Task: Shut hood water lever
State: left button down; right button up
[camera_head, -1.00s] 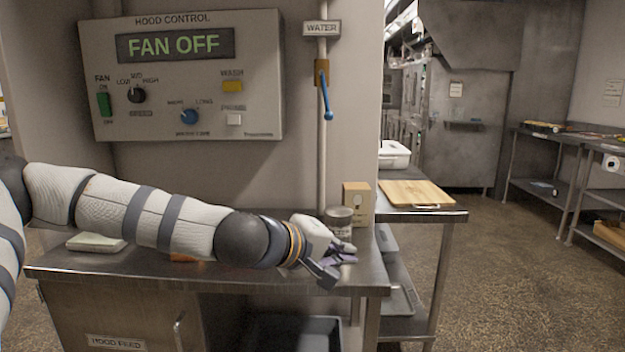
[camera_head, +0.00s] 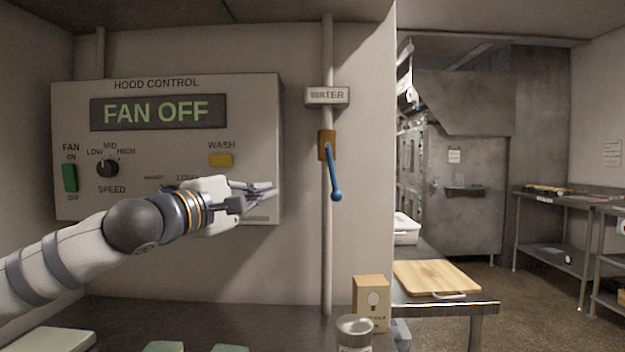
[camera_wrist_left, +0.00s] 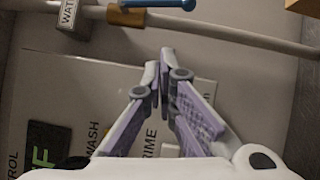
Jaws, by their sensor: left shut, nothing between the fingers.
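The water lever (camera_head: 335,177) is a blue handle on a brass valve (camera_head: 327,145), set on a vertical pipe (camera_head: 327,240) under a WATER sign (camera_head: 327,96). In the head view the handle hangs down, tilted slightly right of the pipe. The blue lever also shows at the top of the left wrist view (camera_wrist_left: 160,3), beside the brass valve (camera_wrist_left: 126,16). My left gripper (camera_head: 272,189) is shut and empty in front of the panel's lower right corner, left of the lever and apart from it. Its fingers show in the left wrist view (camera_wrist_left: 165,58). My right gripper is not in view.
The hood control panel (camera_head: 262,110) reads FAN OFF and stands behind my left gripper. A small box (camera_head: 371,300) and a can (camera_head: 354,332) stand on the counter below the pipe. A wooden board (camera_head: 436,277) lies on a table to the right. The wall around the lever is clear.

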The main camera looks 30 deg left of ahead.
aim_at(332, 172)
pick_arm(q)
jog(key=w+d+b, duration=0.1)
jog(key=w, duration=0.3)
jog(key=w+d+b, duration=0.1)
jog(key=w, duration=0.3)
jog(key=w+d+r+b, duration=0.1)
jog(key=w, duration=0.3)
jog(key=shift+w+b, duration=0.35)
jog(key=shift+w+d+r, duration=0.1)
jog(key=shift+r, duration=0.15)
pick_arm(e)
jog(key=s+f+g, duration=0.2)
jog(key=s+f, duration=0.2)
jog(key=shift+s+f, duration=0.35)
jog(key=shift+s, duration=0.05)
pick_arm(q)
jog(key=shift+w, duration=0.1)
